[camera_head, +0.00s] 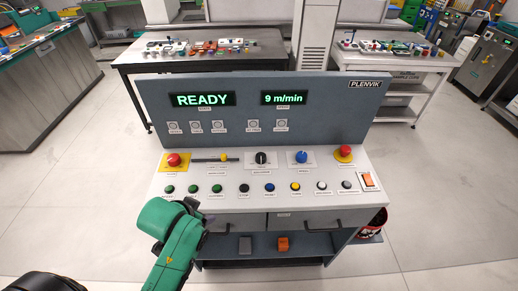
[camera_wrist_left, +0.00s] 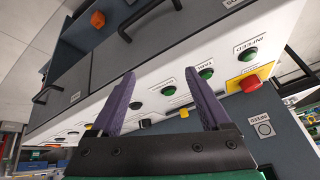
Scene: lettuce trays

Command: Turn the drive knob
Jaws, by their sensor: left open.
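The console's sloping panel (camera_head: 230,199) carries a black rotary knob (camera_head: 262,157) and a blue knob (camera_head: 301,156) near its middle. The labels under them are too small to read, so I cannot tell for sure which is the drive knob. My left arm (camera_head: 176,246) reaches up to the front left edge of the console in the head view; its fingers are hidden there. In the left wrist view my left gripper (camera_wrist_left: 162,88) is open with its purple fingers apart and nothing between them, facing the panel's button row. My right gripper is out of view.
Red mushroom buttons (camera_head: 173,160) (camera_head: 345,152) sit at both ends, with a yellow slider knob (camera_head: 224,157) between. A row of push buttons, including a green one (camera_wrist_left: 205,73), lines the front. An orange rocker switch (camera_head: 368,180) is at right. The displays show READY (camera_head: 202,99) and 9 m/min (camera_head: 284,98).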

